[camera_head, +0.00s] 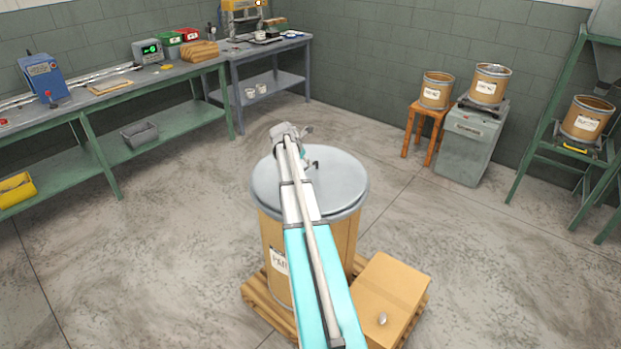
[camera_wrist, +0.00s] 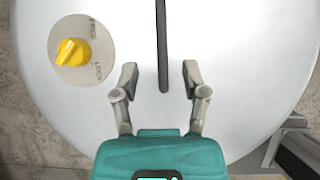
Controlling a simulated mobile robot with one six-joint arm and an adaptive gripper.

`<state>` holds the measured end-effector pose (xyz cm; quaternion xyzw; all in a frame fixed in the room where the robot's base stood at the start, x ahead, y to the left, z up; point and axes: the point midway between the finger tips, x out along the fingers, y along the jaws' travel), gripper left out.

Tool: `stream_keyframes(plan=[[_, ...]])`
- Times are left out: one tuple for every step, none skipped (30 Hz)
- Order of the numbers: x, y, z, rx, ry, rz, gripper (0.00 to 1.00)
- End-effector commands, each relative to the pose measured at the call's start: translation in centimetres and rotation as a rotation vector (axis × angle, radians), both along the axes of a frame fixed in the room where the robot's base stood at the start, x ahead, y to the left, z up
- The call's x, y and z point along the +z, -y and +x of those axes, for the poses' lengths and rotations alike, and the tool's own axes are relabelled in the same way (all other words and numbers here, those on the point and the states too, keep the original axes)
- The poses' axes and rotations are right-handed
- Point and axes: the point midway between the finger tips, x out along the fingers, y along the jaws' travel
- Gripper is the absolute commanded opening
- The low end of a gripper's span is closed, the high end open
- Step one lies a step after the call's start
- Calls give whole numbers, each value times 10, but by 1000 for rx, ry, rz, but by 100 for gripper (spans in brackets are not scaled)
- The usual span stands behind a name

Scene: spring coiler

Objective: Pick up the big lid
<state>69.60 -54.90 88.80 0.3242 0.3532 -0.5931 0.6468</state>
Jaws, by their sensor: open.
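The big lid (camera_head: 338,185) is a round grey disc lying on top of a large brown drum (camera_head: 343,240). In the wrist view the lid (camera_wrist: 250,60) looks pale and fills most of the picture. A dark bar handle (camera_wrist: 162,40) stands out on it. A yellow knob (camera_wrist: 72,52) sits on a round plate marked FREE and LOCK; I cannot tell which mark it points to. My gripper (camera_wrist: 160,67) is open over the lid, one finger on each side of the handle's near end, with gaps on both sides. My arm hides part of the lid in the head view.
The drum stands on a wooden pallet (camera_head: 262,307). A cardboard box (camera_head: 395,290) is beside it at the right. Green workbenches (camera_head: 150,85) line the left. Small drums stand on a stool (camera_head: 424,112), a grey cabinet (camera_head: 470,145) and a green rack.

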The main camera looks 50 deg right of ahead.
Motion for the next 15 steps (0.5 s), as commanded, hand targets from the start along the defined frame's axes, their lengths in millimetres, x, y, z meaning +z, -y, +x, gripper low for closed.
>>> stream_keyframes(plan=[[0, 0, 0, 0, 0, 0, 57], [0, 0, 0, 0, 0, 0, 57], [0, 0, 0, 0, 0, 0, 57], [0, 0, 0, 0, 0, 0, 57], [0, 0, 0, 0, 0, 0, 57], [0, 0, 0, 0, 0, 0, 57], [0, 0, 0, 0, 0, 0, 57], [0, 0, 0, 0, 0, 0, 57], [-1, 0, 0, 0, 0, 0, 57], [-2, 1, 0, 0, 0, 0, 57], [-2, 1, 0, 0, 0, 0, 57], [-4, 2, 0, 0, 0, 0, 57], [-5, 3, 0, 0, 0, 0, 57], [-7, 4, 0, 0, 0, 0, 57], [-10, 6, 0, 0, 0, 0, 57]])
